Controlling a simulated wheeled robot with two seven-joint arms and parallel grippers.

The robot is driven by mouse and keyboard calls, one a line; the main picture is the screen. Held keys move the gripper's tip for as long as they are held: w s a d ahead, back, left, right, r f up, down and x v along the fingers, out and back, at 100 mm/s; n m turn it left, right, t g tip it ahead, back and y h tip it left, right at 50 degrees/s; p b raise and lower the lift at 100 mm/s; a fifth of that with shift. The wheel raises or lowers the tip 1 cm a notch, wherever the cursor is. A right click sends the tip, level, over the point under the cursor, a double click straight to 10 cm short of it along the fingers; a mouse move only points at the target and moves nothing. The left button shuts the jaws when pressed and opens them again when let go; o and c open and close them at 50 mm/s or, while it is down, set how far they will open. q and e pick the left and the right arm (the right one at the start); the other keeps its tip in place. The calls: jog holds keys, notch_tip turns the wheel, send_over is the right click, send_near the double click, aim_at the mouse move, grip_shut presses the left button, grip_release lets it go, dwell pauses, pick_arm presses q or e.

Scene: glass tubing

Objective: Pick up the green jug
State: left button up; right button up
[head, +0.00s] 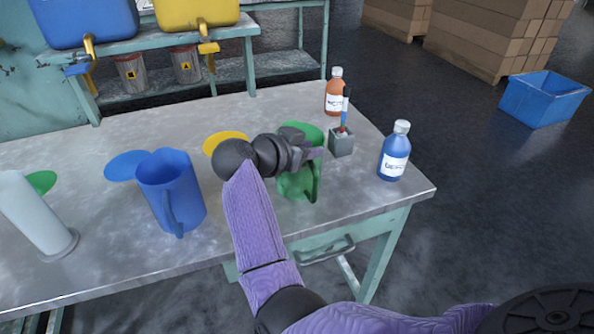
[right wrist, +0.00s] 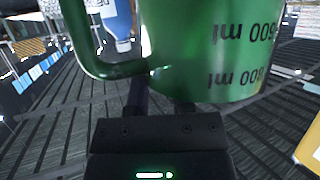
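The green jug (head: 300,183) is at the table's front right, its handle toward me. My right gripper (head: 305,153) is in front of its upper part and hides much of it. In the right wrist view the green jug (right wrist: 205,45) fills the top, with measuring marks on its side and its handle to the left. The right gripper's fingers (right wrist: 160,103) are a little apart, and their tips are hidden by the jug. I cannot tell whether they press on it. My left gripper is not in view.
A blue jug (head: 170,190) and a pale cylinder (head: 35,215) stand to the left. An orange bottle (head: 333,97), a grey holder (head: 341,142) with pens and a blue bottle (head: 395,155) stand close on the right. Flat coloured discs lie behind, including a yellow one (head: 222,140).

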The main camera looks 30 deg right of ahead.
grip_shut()
jog(key=shift+f, duration=0.1)
dwell(0.6)
dwell(0.4)
